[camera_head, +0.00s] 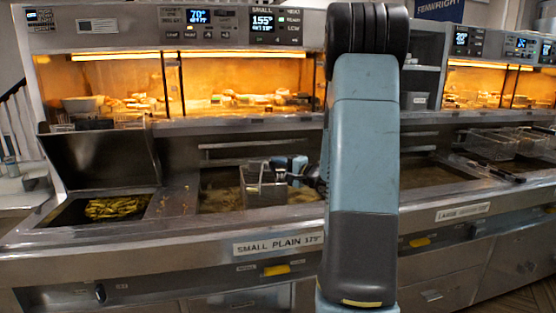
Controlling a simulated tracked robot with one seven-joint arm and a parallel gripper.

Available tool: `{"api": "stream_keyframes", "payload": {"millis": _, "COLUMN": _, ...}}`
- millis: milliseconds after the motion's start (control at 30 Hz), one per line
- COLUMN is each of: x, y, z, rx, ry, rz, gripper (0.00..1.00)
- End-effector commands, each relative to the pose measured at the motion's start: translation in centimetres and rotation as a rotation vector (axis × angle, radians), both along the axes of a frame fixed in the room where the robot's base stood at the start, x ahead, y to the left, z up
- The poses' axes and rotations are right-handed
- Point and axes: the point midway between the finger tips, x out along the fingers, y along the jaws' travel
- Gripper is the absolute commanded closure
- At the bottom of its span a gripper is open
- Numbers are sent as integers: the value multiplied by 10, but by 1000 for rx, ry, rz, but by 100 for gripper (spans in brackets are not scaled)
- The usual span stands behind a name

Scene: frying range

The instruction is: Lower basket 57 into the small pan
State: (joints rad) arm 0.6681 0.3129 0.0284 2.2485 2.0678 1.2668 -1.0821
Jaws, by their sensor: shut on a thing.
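The small pan (222,200) is the open frying well in the middle of the range, above the label "SMALL PLAIN 175°". A wire basket (265,190) is at this pan, over or partly in its oil; I cannot tell how deep it sits. No number can be read on it. My gripper (288,168) is just right of the basket's top and is shut on it, at what looks like its handle end. My arm hides the pan's right end and part of the gripper's wrist.
A chip scuttle (122,208) with fried pieces is left of the pan. A raised steel panel (100,160) stands behind it. More wire baskets (490,143) rest at the far right by the large pan (425,174). Lit heated cabinets (220,85) line the back.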

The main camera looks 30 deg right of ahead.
Motion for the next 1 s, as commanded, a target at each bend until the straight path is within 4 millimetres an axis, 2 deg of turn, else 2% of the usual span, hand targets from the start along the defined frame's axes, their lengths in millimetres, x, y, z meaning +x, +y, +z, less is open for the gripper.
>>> {"api": "stream_keyframes", "payload": {"millis": 1000, "x": 1, "y": 1, "z": -98, "rx": 2, "ry": 1, "rz": 1, "gripper": 100}}
